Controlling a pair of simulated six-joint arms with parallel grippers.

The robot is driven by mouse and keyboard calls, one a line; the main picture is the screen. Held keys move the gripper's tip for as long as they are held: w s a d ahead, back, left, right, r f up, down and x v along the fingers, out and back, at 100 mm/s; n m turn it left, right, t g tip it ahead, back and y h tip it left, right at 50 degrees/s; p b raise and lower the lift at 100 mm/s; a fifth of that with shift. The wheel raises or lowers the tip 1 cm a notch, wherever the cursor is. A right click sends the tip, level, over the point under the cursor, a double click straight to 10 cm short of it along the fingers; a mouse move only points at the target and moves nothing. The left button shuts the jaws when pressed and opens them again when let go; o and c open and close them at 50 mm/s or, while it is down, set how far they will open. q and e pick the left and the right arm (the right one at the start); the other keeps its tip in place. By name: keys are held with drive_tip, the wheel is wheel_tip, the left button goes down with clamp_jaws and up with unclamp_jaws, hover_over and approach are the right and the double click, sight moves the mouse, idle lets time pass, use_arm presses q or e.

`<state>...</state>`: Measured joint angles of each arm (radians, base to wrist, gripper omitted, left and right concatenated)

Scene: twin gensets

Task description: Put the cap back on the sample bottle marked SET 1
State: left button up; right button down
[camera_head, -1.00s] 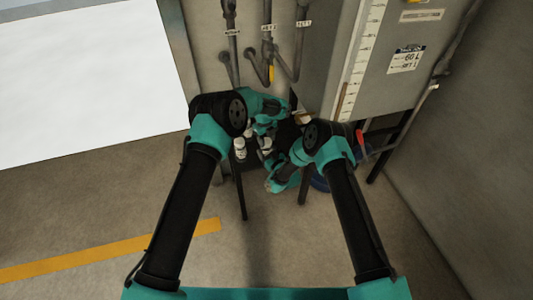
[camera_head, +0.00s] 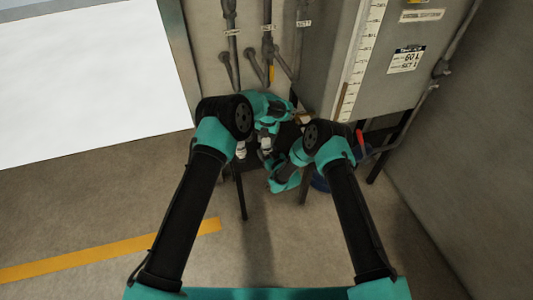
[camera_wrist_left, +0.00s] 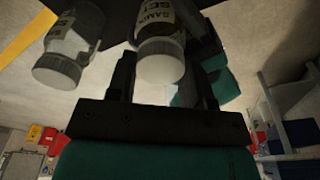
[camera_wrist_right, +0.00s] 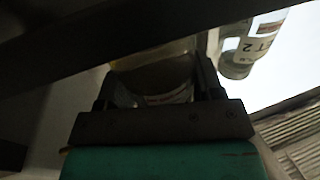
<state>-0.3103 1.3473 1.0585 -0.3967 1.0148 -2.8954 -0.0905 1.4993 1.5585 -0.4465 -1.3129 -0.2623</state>
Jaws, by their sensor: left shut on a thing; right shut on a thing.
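In the left wrist view a sample bottle (camera_wrist_left: 157,20) has a label reading "SAMPLE SET"; its number is not legible there. A white cap (camera_wrist_left: 160,68) is at its neck end; I cannot tell whether it is seated. My left gripper (camera_wrist_left: 163,58) is shut on the cap, one finger on each side. In the right wrist view my right gripper (camera_wrist_right: 155,82) is shut around the clear body of a bottle (camera_wrist_right: 160,72), whose label is mostly hidden. In the head view the arms mostly hide both grippers, and a white bottle top (camera_head: 265,143) shows between them.
A second capped bottle (camera_wrist_left: 62,57) stands close beside; its label reads "2" in the right wrist view (camera_wrist_right: 258,40). A dark stand (camera_head: 238,190) is under the arms. Labelled pipes (camera_head: 267,40) and a grey tank (camera_head: 405,70) are behind. A blue container (camera_head: 320,183) is at right.

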use_arm(q)
drive_tip(key=o, duration=1)
drive_tip(key=shift+r, duration=2.25)
drive_tip(key=shift+o, duration=0.6)
